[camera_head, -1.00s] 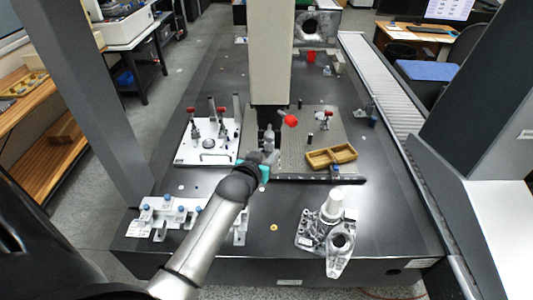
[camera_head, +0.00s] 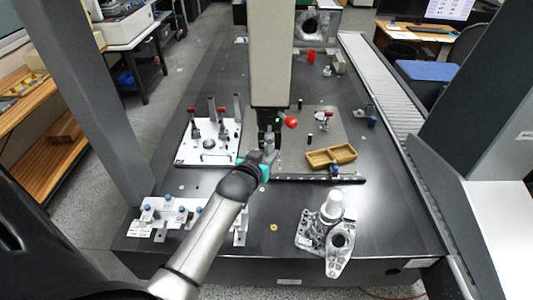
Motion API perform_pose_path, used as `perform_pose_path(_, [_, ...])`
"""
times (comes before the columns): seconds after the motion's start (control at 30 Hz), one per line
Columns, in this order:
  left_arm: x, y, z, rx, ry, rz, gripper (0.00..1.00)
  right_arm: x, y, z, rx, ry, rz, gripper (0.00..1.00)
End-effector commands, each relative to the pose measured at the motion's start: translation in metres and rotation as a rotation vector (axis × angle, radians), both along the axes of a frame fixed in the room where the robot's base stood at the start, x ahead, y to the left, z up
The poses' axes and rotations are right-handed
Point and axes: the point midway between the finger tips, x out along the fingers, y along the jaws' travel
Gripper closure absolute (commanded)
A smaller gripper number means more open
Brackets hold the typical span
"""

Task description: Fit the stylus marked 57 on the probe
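My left arm reaches in from the lower left. Its gripper (camera_head: 268,148) is just below the grey gantry column, at the front left of the grey plate. It is small and partly hidden by my own wrist, so I cannot tell whether its fingers are open, shut or holding anything. A dark probe head (camera_head: 268,118) hangs under the column, directly above the gripper; I cannot tell whether they touch. No marking 57 is legible, and I cannot pick out the stylus. My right gripper is not in view.
A red ball (camera_head: 291,122) is close right of the probe. A yellow-brown divided tray (camera_head: 331,161) lies farther right. A white fixture plate (camera_head: 192,157) with red-tipped clamps is left. A metal casting (camera_head: 310,229) stands front right. The black table's front middle is mostly clear.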

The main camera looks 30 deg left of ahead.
Motion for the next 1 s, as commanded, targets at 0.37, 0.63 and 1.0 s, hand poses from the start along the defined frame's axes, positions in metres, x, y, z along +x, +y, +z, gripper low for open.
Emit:
perform_pose_path(0.37, [-0.0008,-0.0002,-0.0024,-0.001,0.006,0.0,0.54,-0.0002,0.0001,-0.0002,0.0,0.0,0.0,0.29])
perform_pose_path(0.63, [-0.0006,-0.0001,-0.0016,-0.001,0.004,0.0,0.29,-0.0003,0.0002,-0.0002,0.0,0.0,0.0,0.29])
perform_pose_path(1.0, [-0.0087,-0.002,0.0007,-0.001,0.006,0.0,0.29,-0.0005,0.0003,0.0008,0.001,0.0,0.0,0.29])
